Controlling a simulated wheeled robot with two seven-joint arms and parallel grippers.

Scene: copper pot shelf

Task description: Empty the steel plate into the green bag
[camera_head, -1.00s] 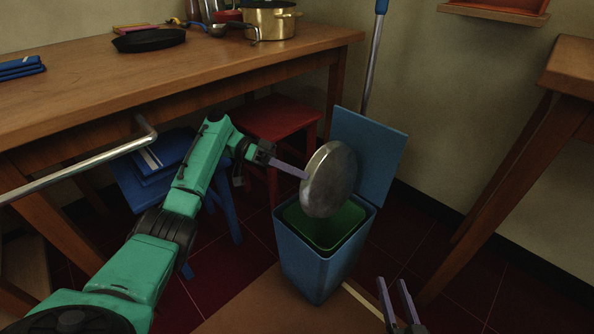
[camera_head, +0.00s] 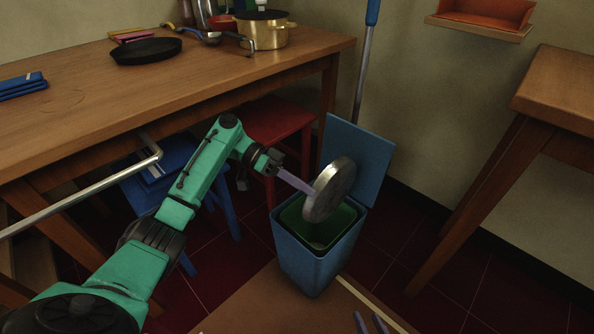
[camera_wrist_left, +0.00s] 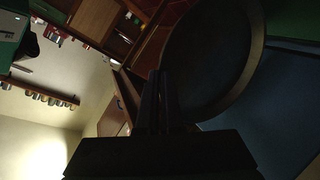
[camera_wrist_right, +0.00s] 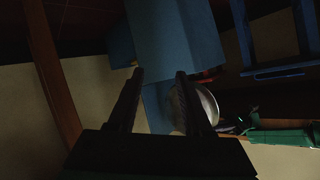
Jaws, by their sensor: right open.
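The steel plate (camera_head: 332,190) is tilted steeply over the open blue bin (camera_head: 306,258), its edge near the bin's mouth. The green bag (camera_head: 342,222) lines the bin; something small and pale shows inside it, too small to tell. My left gripper (camera_head: 308,187) is shut on the plate's edge. In the left wrist view the plate (camera_wrist_left: 205,60) shows dark beside the fingers. My right gripper (camera_head: 370,322) is open and empty at the lower edge of the head view. In the right wrist view the plate (camera_wrist_right: 204,108) shows beyond its fingers.
The bin's blue lid (camera_head: 357,160) stands open behind it. A wooden table (camera_head: 110,95) with a black pan (camera_head: 146,50) and brass pot (camera_head: 264,30) is at left. A red stool (camera_head: 275,120) and blue stool (camera_head: 150,185) stand beneath. Another wooden table (camera_head: 565,90) is at right.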

